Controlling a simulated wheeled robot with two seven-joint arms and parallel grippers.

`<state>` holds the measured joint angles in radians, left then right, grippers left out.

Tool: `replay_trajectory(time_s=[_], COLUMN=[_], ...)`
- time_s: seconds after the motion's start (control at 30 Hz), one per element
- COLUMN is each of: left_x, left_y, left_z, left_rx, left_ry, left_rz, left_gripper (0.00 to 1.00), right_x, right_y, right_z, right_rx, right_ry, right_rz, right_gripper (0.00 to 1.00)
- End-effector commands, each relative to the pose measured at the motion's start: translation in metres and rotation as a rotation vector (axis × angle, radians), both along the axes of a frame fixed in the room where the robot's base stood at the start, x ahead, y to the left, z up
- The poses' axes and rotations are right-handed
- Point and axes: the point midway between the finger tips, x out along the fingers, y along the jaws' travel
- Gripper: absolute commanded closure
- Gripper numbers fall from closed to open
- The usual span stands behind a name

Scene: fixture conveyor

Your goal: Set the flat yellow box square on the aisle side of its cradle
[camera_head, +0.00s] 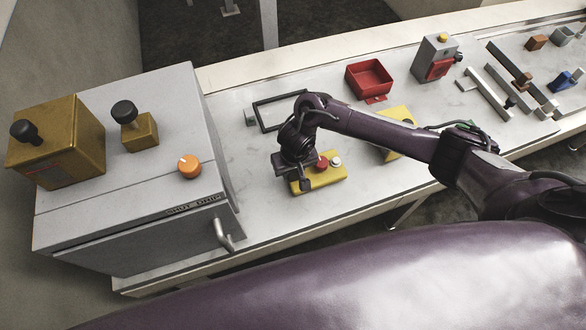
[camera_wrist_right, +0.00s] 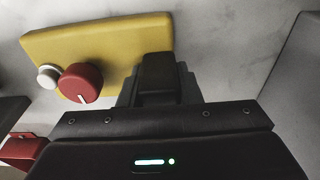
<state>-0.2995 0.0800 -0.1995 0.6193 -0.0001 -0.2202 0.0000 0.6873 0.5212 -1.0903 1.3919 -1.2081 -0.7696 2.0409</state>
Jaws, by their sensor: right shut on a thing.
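The flat yellow box (camera_head: 328,177), with a red knob and a white button on top, is over the bench below the bend of my right arm. My right gripper (camera_head: 304,185) is shut on its left end. In the right wrist view the yellow box (camera_wrist_right: 100,42) reaches out from between the dark fingers (camera_wrist_right: 158,78). I cannot tell whether it touches the bench. A dark rectangular frame (camera_head: 257,117), possibly the cradle, lies behind my right wrist, partly hidden by it. My left gripper is not in view.
A grey cabinet (camera_head: 130,205) with a handle stands at the left. A second yellow block (camera_head: 399,114) is partly hidden behind my forearm. A red open tray (camera_head: 369,78) and a grey box with a yellow button (camera_head: 434,58) stand further back. Bare bench shows left of the yellow box.

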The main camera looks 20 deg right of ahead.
Motion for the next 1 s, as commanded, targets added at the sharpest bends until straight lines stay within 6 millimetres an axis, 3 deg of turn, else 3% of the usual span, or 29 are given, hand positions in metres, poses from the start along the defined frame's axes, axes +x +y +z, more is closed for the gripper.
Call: replay_trajectory(time_s=[0.67, 0.7, 0.87, 1.0], left_x=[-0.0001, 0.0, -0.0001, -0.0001], left_y=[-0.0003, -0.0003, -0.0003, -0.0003], left_z=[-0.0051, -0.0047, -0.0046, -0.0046], left_rx=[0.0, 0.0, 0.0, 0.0], left_ry=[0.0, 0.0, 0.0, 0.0], left_rz=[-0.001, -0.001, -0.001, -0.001], left_gripper=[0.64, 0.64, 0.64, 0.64], right_x=[0.0003, 0.0005, 0.0004, 0.0002], right_y=[0.0003, 0.0003, 0.0002, 0.0002], right_z=[-0.0101, -0.0096, -0.0096, -0.0098], right_rx=[0.0, 0.001, 0.0, 0.0], right_ry=[-0.001, -0.001, -0.001, -0.001], right_rz=[-0.001, -0.001, 0.0, 0.0], right_gripper=[1.0, 0.65, 0.44, 0.44])
